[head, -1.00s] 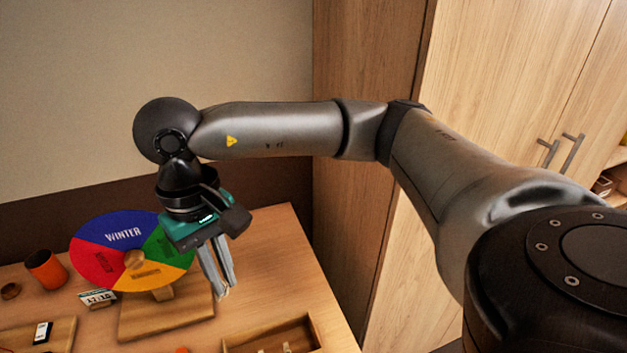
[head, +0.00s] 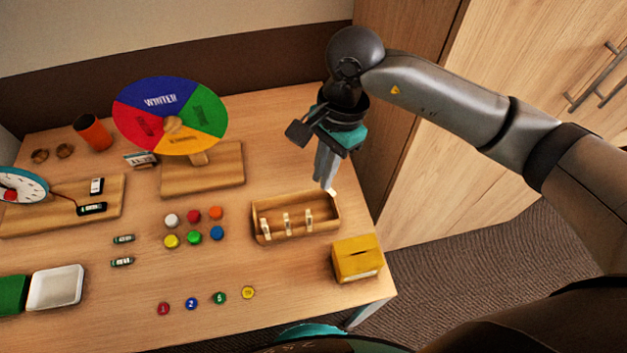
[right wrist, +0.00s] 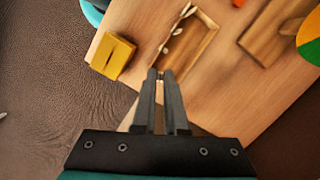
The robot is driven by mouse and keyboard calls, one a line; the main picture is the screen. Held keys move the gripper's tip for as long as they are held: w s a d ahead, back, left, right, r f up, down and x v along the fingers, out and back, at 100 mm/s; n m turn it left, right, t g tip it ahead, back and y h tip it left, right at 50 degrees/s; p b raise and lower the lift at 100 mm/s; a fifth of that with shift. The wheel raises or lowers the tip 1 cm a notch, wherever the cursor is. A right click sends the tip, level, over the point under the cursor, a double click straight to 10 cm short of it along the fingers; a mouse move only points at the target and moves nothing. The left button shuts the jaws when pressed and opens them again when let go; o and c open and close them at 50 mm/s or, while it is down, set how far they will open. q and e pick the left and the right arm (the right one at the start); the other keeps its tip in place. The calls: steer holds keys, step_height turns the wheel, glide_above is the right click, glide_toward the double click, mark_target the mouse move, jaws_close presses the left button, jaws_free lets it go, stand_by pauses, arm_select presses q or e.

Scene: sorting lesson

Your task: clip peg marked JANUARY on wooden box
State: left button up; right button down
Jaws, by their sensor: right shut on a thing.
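The wooden box (head: 334,222) is a shallow open tray near the table's right edge. Three pale pegs (head: 287,223) stand along its front side; their markings are too small to read. My right gripper (head: 327,184) points down above the box's back right corner, shut on a small pale peg (head: 333,192). I cannot read whether it says JANUARY. In the right wrist view the closed fingers (right wrist: 160,76) reach toward the box (right wrist: 207,39), and the held peg is barely visible at their tips. My left gripper is not in view.
A yellow slotted box (head: 356,259) stands in front of the wooden box. The season wheel (head: 208,107) on its wooden base (head: 223,176) stands to the left. Several coloured pieces (head: 194,237) lie left of the box. A cabinet (head: 440,190) stands beyond the table's right edge.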

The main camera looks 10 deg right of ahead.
step_height(320, 180, down, 8)
steer(key=m+t+b, duration=0.1)
steer(key=m+b, duration=0.2)
steer(key=m, duration=0.2)
steer(key=shift+s+a+f+m+y, duration=0.2)
steer(key=shift+s+a+m+y, duration=0.1)
steer(key=shift+s, duration=0.1)
stand_by(0.4)
steer(key=shift+b, duration=0.5)
stand_by(0.9)
steer(key=shift+f, duration=0.15)
stand_by(0.4)
steer(key=shift+d+f+b, duration=0.15)
steer(key=shift+f+b, duration=0.35)
steer(key=shift+b, duration=0.15)
steer(key=shift+d+f, duration=0.1)
steer(key=shift+f, duration=0.15)
